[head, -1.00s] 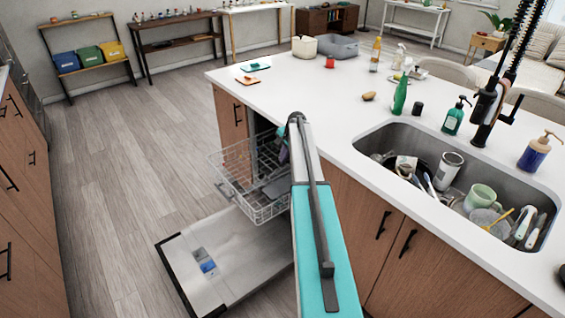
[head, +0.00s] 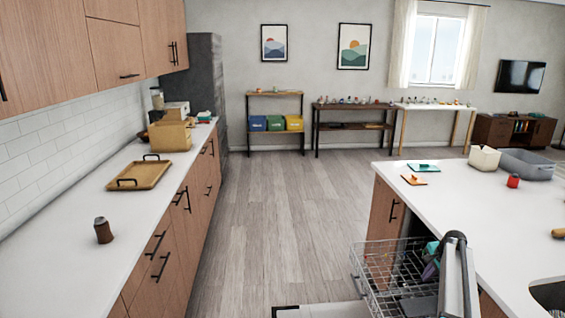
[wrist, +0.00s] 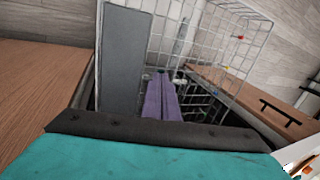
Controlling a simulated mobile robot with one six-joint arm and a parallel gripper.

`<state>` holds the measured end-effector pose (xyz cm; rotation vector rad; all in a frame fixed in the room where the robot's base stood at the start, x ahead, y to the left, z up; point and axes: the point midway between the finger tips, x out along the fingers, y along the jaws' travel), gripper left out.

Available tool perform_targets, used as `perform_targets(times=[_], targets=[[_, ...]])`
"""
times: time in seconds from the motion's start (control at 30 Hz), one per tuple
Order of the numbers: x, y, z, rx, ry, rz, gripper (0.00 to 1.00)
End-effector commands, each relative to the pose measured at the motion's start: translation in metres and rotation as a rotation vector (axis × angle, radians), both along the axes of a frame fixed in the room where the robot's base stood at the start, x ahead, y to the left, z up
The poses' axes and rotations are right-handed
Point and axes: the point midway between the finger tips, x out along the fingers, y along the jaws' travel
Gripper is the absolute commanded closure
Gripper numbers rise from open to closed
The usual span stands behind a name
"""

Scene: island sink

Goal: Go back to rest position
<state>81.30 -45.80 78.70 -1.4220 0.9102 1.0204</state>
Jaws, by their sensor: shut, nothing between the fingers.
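My gripper (head: 430,270) is at the lower right of the head view, among the wires of the pulled-out dishwasher rack (head: 372,265) or just over it. I cannot tell its exact height. In the wrist view its two purple fingers (wrist: 161,78) lie together, shut and empty. The rack's wire grid (wrist: 245,45) rises beyond them. Part of my arm stands in front of the rack's right side in the head view.
The white island counter (head: 475,205) is at right, with a white bin (head: 484,159) and a grey tub (head: 527,165). The left counter (head: 75,225) holds a wooden tray (head: 140,176) and a brown jar (head: 103,230). The floor (head: 265,220) between is clear.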

Motion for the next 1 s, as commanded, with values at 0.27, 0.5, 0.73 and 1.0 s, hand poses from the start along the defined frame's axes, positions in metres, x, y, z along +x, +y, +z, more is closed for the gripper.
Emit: perform_targets(times=[0.27,0.5,0.73,1.0], targets=[[-0.022,0.107,-0.027,-0.048,0.052,0.237,1.00],[-0.050,0.195,-0.048,-0.093,0.098,0.466,1.00],[-0.087,0.270,-0.065,-0.133,0.138,0.685,1.00],[-0.139,0.348,-0.079,-0.180,0.182,0.946,1.00]])
